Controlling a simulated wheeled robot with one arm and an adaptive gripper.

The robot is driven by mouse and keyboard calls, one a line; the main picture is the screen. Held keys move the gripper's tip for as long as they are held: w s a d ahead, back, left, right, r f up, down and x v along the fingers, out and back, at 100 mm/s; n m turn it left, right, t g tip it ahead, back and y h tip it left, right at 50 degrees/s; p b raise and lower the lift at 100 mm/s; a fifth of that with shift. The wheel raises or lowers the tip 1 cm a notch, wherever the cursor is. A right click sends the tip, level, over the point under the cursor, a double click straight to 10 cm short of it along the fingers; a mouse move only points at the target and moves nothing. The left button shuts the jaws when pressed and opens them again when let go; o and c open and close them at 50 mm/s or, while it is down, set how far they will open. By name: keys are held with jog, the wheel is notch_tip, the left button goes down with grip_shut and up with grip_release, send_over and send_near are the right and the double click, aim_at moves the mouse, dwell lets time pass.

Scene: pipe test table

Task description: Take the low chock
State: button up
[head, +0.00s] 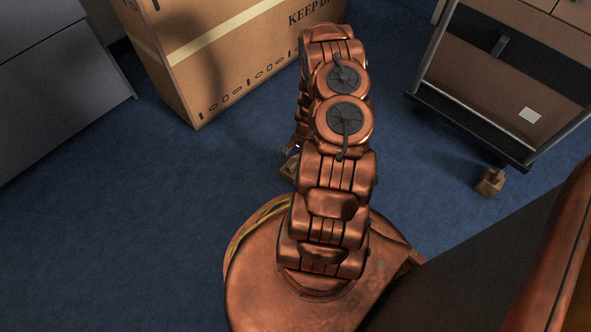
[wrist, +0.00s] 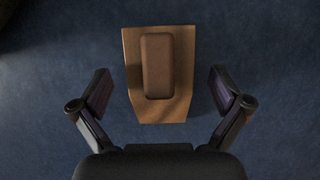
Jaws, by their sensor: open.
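A wooden chock (wrist: 160,72) with a rounded brown grip bar on top lies on the blue floor in the wrist view. My gripper (wrist: 160,90) is open, with one finger to the left of the chock and one to the right. Floor shows between each finger and the block, and neither finger touches it. In the head view, a small part of this chock (head: 288,173) shows beside my arm; the rest is hidden behind the arm. A second chock (head: 489,182) with an upright knob stands on the floor at the right.
A large cardboard box (head: 235,55) stands beyond my arm. A wheeled cart (head: 500,85) is at the upper right, near the second chock. A grey cabinet (head: 55,80) stands at the left. The blue floor (head: 130,220) at the left is clear.

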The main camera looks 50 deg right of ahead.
jog(key=shift+x, duration=1.05)
jog(key=c, duration=1.4)
jog(key=shift+r, duration=0.15)
